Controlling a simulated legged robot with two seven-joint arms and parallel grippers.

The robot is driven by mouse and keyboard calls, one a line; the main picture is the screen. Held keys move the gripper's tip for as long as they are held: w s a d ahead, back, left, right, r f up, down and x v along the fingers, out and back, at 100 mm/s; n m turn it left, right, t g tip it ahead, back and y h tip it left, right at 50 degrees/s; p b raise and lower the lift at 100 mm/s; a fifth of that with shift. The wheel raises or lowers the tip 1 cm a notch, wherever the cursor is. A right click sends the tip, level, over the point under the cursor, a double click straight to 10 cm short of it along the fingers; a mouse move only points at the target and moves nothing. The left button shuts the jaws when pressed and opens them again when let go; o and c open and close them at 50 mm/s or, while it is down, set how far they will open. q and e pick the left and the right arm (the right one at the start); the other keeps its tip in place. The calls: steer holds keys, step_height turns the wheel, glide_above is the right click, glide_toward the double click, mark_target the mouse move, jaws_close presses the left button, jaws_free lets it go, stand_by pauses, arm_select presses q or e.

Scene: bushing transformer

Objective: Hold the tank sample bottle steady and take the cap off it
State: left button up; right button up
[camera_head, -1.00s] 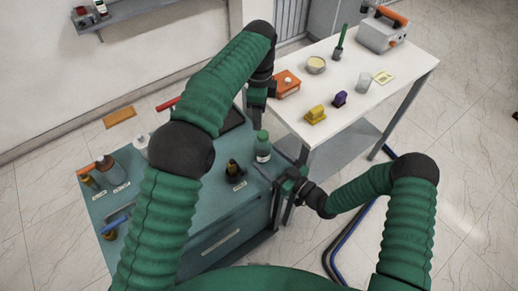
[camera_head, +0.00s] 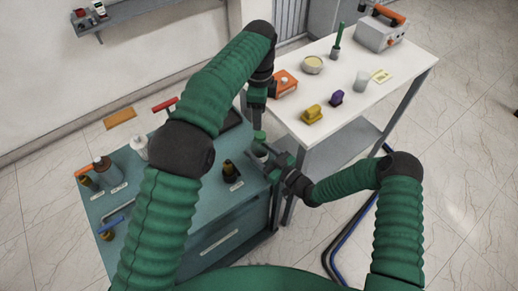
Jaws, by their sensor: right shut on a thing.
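The tank sample bottle (camera_head: 260,150), pale with a green cap (camera_head: 260,136), stands upright near the right edge of the teal bench (camera_head: 206,222). My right gripper (camera_head: 270,162) comes in from the right and is shut on the bottle's body, below the cap. The gripper hides part of the bottle. My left gripper (camera_head: 258,118) points down just above the cap. I see it nearly edge-on, so its jaw opening does not show. The cap is on the bottle.
A small dark bottle (camera_head: 230,170) stands left of the sample bottle. Brown bottles (camera_head: 103,166) and a white container (camera_head: 139,147) stand farther left. A white table (camera_head: 345,95) at the right holds an orange box (camera_head: 284,85) and a yellow block (camera_head: 312,113).

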arm_select(q)
steer(key=shift+d, duration=0.2)
arm_select(e)
steer(key=shift+d, duration=0.15)
steer(key=c, duration=0.5)
jaws_close()
arm_select(q)
steer(key=shift+a, duration=0.3)
arm_select(e)
steer(key=shift+a, duration=0.25)
